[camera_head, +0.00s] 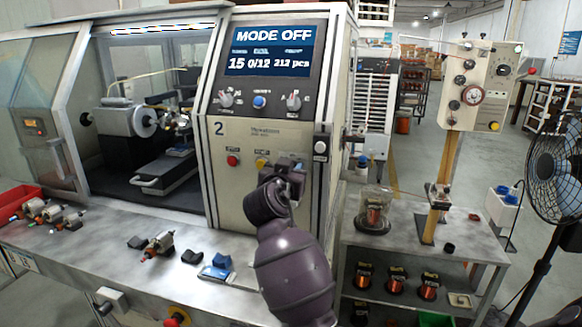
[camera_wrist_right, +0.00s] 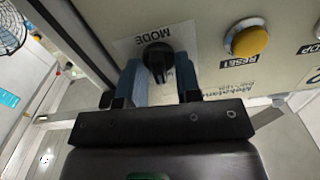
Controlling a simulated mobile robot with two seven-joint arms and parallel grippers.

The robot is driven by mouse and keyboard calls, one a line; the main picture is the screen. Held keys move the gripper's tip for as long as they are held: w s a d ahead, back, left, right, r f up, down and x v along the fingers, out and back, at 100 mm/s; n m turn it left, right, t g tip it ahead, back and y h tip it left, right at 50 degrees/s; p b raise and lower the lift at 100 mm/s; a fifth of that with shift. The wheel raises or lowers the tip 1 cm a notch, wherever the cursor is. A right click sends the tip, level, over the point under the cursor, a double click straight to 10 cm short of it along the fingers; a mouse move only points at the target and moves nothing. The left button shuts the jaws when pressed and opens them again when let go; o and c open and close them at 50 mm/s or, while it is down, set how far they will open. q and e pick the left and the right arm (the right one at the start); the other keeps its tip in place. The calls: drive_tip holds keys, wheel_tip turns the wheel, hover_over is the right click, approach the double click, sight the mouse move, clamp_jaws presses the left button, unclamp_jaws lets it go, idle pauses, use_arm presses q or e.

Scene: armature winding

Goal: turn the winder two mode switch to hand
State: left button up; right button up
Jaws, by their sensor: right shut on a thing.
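Winder two (camera_head: 270,150) is the beige machine marked 2. Its screen (camera_head: 268,50) reads MODE OFF. In the right wrist view, the black mode switch knob (camera_wrist_right: 157,58) sits on a white plate printed MODE. My right gripper (camera_wrist_right: 160,72) has its two blue-grey fingers on either side of the knob and is shut on it. In the head view, my right gripper (camera_head: 290,168) is at the lower right of the panel and hides the knob. The position marks around the knob cannot be read. My left gripper is not in view.
A yellow RESET button (camera_wrist_right: 248,40) is beside the switch. A red button (camera_head: 233,160) is farther left on the panel. Armatures (camera_head: 158,243) and blue blocks (camera_head: 216,266) lie on the bench below. A side table (camera_head: 420,240) with copper spools stands at right.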

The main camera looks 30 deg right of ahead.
use_arm(q)
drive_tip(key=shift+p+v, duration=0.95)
drive_tip(key=shift+p, duration=0.4)
use_arm(e)
drive_tip(key=shift+w+a+f+n, duration=0.1)
drive_tip(key=shift+n, duration=2.4)
drive_tip(key=shift+w+a+f+n, duration=0.1)
drive_tip(key=shift+n, duration=2.4)
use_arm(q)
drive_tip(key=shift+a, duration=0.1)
use_arm(e)
drive_tip(key=shift+r, duration=0.1)
drive_tip(key=o, duration=0.6)
drive_tip(key=shift+c, duration=0.2)
use_arm(q)
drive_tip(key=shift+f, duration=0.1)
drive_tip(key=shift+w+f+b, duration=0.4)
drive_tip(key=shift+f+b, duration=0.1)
drive_tip(key=shift+b, duration=0.7)
use_arm(e)
drive_tip(key=v, duration=1)
drive_tip(key=shift+s+a, duration=0.25)
drive_tip(key=shift+a, duration=0.05)
